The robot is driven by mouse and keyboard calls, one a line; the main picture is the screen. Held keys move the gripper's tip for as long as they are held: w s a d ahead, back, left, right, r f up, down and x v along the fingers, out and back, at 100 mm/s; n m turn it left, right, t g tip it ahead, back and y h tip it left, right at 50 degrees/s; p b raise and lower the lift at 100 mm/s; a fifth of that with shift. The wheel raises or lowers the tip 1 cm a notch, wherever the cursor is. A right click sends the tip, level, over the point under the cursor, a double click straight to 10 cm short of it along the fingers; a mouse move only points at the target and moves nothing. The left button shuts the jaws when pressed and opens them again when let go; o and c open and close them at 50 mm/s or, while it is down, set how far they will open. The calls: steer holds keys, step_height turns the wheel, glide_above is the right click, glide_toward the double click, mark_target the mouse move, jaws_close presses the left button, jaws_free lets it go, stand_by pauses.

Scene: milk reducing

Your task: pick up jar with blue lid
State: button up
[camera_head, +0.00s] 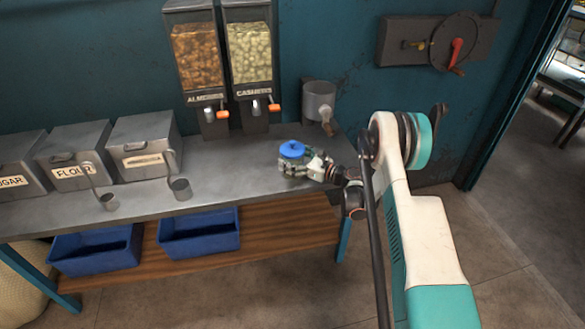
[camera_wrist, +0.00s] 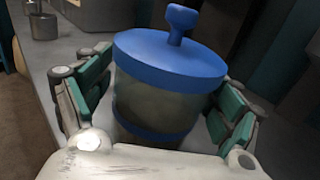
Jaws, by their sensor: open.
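The jar with the blue lid (camera_head: 292,150) stands upright on the grey counter near its right end. In the wrist view the jar (camera_wrist: 150,105) has a clear body, a blue lid with a knob on top, and a blue band low down. My gripper (camera_head: 297,168) is at the jar from the right and front. In the wrist view its green-padded fingers (camera_wrist: 160,105) are open, one on each side of the jar. Whether the pads touch the jar cannot be told. The jar's lower part is partly hidden by my gripper.
Almond and cashew dispensers (camera_head: 225,70) stand behind the jar. A grey cylindrical container (camera_head: 319,101) is on the wall to the right. Scoops (camera_head: 180,188) and labelled bins (camera_head: 145,145) are to the left. Blue bins (camera_head: 198,233) sit on the lower shelf.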

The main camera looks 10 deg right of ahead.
steer(key=x, duration=0.1)
steer(key=b+x, duration=0.1)
steer(key=x, duration=0.1)
steer(key=shift+w+a+f, duration=0.2)
steer(key=shift+w+f, duration=0.05)
steer(key=shift+w, duration=0.05)
steer(key=shift+c, duration=0.6)
steer(key=c, duration=1.2)
steer(key=shift+o, duration=0.2)
